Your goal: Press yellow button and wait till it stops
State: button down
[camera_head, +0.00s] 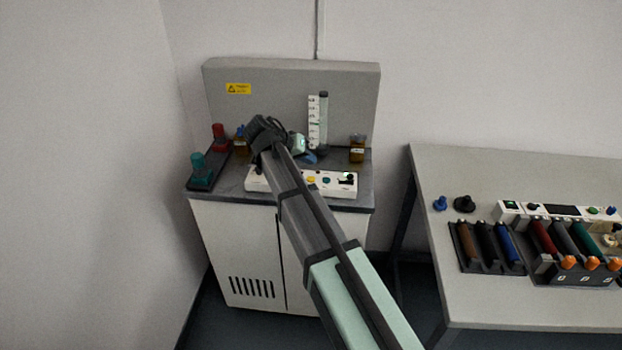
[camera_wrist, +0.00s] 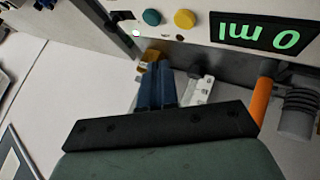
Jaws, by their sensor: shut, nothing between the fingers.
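The yellow button (camera_head: 311,180) is on the white control panel (camera_head: 258,181) at the front of the grey bench unit. It also shows at the top of the wrist view (camera_wrist: 184,19), beside a teal button (camera_wrist: 151,17). The panel's display (camera_wrist: 262,35) reads 0 ml, upside down in the wrist view. My gripper (camera_head: 311,157) is above the bench, behind the panel in the head view. Its blue fingers (camera_wrist: 157,84) are shut and empty, and appear apart from the yellow button. My arm hides part of the panel in the head view.
Red (camera_head: 219,131) and teal (camera_head: 198,161) bottles stand on the bench's left. A measuring cylinder (camera_head: 323,120) and an amber jar (camera_head: 357,149) stand toward the back and right. A separate table (camera_head: 450,285) with cartridges stands right.

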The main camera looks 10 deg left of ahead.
aim_at(308, 179)
jog(key=shift+f, duration=1.75)
jog(key=shift+f, duration=0.2)
dwell(0.7)
jog(key=shift+f, duration=0.25)
jog(key=shift+f, duration=0.45)
dwell(1.1)
jog(key=shift+r, duration=0.9)
jog(key=shift+r, duration=0.1)
jog(key=shift+r, duration=2.4)
